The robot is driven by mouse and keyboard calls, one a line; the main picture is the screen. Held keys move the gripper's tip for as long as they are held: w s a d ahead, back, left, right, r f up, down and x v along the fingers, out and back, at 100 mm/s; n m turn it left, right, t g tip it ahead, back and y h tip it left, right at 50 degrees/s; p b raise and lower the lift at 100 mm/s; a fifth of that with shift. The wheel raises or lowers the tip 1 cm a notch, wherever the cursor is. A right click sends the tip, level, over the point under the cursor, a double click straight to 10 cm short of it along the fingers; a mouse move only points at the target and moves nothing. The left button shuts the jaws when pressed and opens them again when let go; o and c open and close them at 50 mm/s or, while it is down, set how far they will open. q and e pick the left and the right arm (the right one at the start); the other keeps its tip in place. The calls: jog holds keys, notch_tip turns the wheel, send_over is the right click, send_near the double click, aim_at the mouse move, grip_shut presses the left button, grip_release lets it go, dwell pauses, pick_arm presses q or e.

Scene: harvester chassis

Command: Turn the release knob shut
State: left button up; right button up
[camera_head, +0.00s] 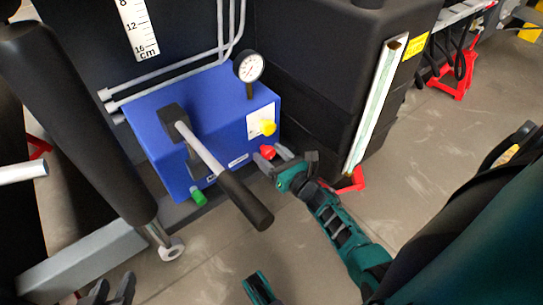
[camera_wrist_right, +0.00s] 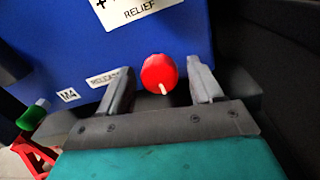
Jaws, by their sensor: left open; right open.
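The red release knob (camera_head: 267,152) sits at the lower right of the blue hydraulic box (camera_head: 225,125). In the right wrist view the red knob (camera_wrist_right: 158,73) has a pale mark on its face and lies between the fingertips. A partly covered "RELEASE" label (camera_wrist_right: 107,78) is to its left. My right gripper (camera_head: 276,160) is open at the knob, with one finger on each side (camera_wrist_right: 162,84). A gap shows on both sides of the knob. My left gripper (camera_head: 111,289) is open and empty at the lower left edge of the head view.
A pump lever with a black grip (camera_head: 245,200) sticks out from the box, left of my right gripper. A yellow knob (camera_head: 268,127), a gauge (camera_head: 249,66) and a green cap (camera_head: 199,197) are on the box. A black tank (camera_head: 320,70) stands close on the right.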

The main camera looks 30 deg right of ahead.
jog(key=shift+c, duration=0.3)
jog(key=c, duration=1)
